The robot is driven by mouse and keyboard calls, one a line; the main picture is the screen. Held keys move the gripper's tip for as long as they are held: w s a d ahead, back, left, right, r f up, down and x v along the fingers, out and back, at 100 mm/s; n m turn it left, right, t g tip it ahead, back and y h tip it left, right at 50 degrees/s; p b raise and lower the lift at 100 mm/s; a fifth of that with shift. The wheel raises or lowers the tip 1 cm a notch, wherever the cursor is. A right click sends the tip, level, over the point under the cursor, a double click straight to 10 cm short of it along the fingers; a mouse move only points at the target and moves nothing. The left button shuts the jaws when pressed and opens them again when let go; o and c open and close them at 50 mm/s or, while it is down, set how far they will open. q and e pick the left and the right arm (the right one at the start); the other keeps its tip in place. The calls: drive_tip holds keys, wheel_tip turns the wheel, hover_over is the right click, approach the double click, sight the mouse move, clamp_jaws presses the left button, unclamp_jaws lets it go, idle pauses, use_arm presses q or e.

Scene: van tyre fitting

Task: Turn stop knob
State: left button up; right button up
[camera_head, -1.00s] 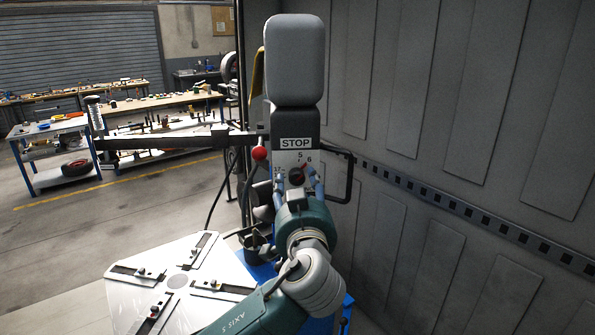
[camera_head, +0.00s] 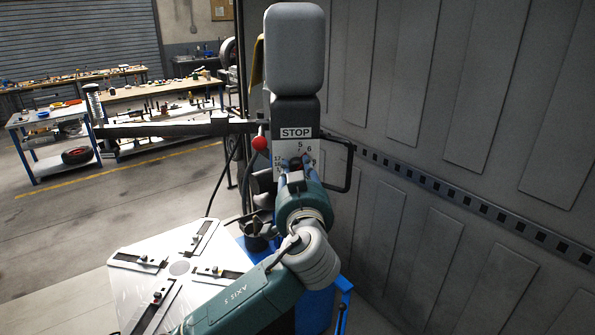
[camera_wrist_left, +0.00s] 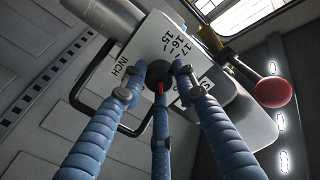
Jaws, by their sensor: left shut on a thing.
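The stop knob (camera_head: 296,164) is a small dark round knob on a white numbered dial plate, under the STOP label (camera_head: 296,133) on the machine's column. My left gripper (camera_head: 296,168) is at the plate, its blue fingers around the knob and shut on it. In the left wrist view the dark knob (camera_wrist_left: 158,72) sits between the three blue padded fingers of my left gripper (camera_wrist_left: 157,80). A red mark shows beside the middle finger there. The fingers hide part of the knob and of the dial. My right gripper is not in view.
A red ball-ended lever (camera_head: 260,143) stands just left of the plate, and a black handle (camera_head: 349,168) curves out on the right. A dark horizontal arm (camera_head: 165,129) reaches left above the white turntable (camera_head: 135,285). The grey van wall (camera_head: 470,150) is close on the right.

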use_arm(q)
drive_tip(key=m, duration=0.9)
drive_tip(key=shift+m, duration=0.3)
drive_tip(key=m, duration=0.5)
drive_tip(key=shift+f+m, duration=0.15)
drive_tip(key=shift+m, duration=5.95)
drive_tip(key=shift+f+m, duration=0.1)
drive_tip(key=shift+m, duration=6)
